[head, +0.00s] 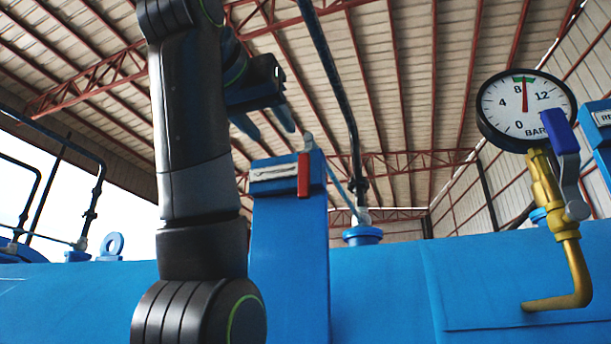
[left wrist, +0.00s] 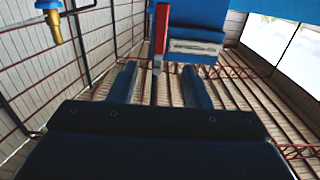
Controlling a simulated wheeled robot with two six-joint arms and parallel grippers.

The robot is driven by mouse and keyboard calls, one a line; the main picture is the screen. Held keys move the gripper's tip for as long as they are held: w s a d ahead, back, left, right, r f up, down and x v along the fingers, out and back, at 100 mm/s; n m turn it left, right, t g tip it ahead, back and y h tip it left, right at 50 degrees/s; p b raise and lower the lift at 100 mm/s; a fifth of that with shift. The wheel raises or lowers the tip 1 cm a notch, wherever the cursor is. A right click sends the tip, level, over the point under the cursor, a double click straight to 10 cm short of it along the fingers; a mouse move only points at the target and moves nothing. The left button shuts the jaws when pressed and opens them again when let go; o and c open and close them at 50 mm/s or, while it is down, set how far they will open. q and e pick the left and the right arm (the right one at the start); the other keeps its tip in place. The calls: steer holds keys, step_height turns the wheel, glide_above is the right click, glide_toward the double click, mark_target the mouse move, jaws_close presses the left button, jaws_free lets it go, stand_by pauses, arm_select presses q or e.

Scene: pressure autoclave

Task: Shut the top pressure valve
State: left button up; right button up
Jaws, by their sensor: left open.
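A red lever (head: 304,175) sits upright on the right front edge of a blue post head with a white label (head: 274,173). A grey metal piece (head: 309,142) rises at its top. My left gripper (head: 266,124) is open and empty, above the post head, with its two fingers apart. In the left wrist view, the red lever (left wrist: 161,28) and its grey end show beyond and between the open fingers (left wrist: 159,70). No contact shows. A second valve with a blue handle (head: 560,131) sits by the gauge on a brass pipe. My right gripper is out of view.
A round pressure gauge (head: 525,108) stands on the bent brass pipe (head: 566,262) at the right, its needle near 8. The large blue vessel (head: 385,285) spans the bottom. A dark vertical pipe (head: 342,90) rises behind the post.

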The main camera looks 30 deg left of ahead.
mark_target(303, 169)
arm_select(q)
steer(key=p+x, duration=0.5)
steer(key=x, duration=1.1)
steer(key=shift+s+a, duration=0.1)
steer(key=shift+a, duration=0.05)
steer(key=shift+w+p, duration=0.3)
steer(key=shift+w, duration=0.05)
jaws_close()
